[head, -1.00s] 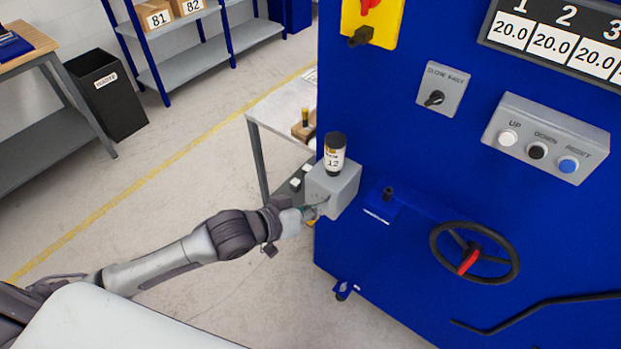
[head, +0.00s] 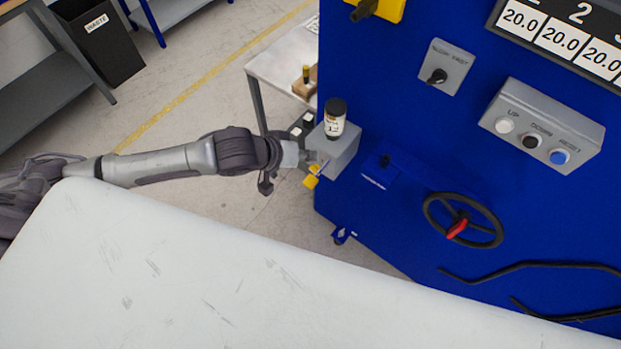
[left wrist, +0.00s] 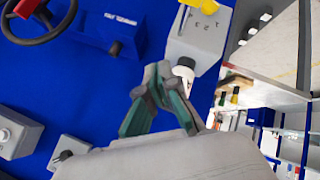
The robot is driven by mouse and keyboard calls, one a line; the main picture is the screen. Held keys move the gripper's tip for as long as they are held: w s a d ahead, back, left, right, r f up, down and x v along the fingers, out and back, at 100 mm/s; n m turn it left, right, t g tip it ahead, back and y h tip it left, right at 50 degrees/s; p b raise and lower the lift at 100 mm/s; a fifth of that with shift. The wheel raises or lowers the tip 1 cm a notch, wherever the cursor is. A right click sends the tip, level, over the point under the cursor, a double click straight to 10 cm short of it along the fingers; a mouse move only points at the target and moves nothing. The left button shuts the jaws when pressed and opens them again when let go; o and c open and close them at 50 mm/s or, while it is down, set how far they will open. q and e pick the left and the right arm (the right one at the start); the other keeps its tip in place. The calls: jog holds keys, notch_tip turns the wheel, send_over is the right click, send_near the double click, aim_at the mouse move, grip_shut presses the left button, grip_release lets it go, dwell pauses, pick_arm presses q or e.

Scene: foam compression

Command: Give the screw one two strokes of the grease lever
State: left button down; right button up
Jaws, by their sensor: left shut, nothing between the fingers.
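The grease unit is a grey box (head: 336,148) on the left edge of the blue machine, with a black-capped, labelled cartridge (head: 335,120) upright on top. A yellow grip (head: 311,179), apparently the lever's, shows low at its left side. My left gripper (head: 312,163) is beside the box's left face, just above the yellow grip. In the left wrist view the green-sided fingers (left wrist: 162,78) are shut and empty, near the white cartridge (left wrist: 183,71); the box (left wrist: 197,38) and yellow grip (left wrist: 203,5) lie beyond. I cannot tell whether the fingers touch anything. My right gripper is not in view.
The blue machine front (head: 400,120) carries a handwheel (head: 463,220), a push-button box (head: 543,125) and a rotary switch (head: 446,67). A light table (head: 285,65) stands behind the grease unit. A waste bin (head: 100,40) stands far left, with open floor between.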

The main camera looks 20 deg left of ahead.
pick_arm(q)
jog(key=b, duration=0.7)
send_over(308, 182)
notch_tip(308, 182, down, 6)
jog(key=shift+f, duration=0.1)
notch_tip(308, 182, down, 2)
jog(key=shift+w+f+b, duration=0.1)
jog(key=shift+b, duration=0.3)
jog(key=shift+f, duration=0.25)
dwell(0.4)
jog(key=shift+f, duration=0.25)
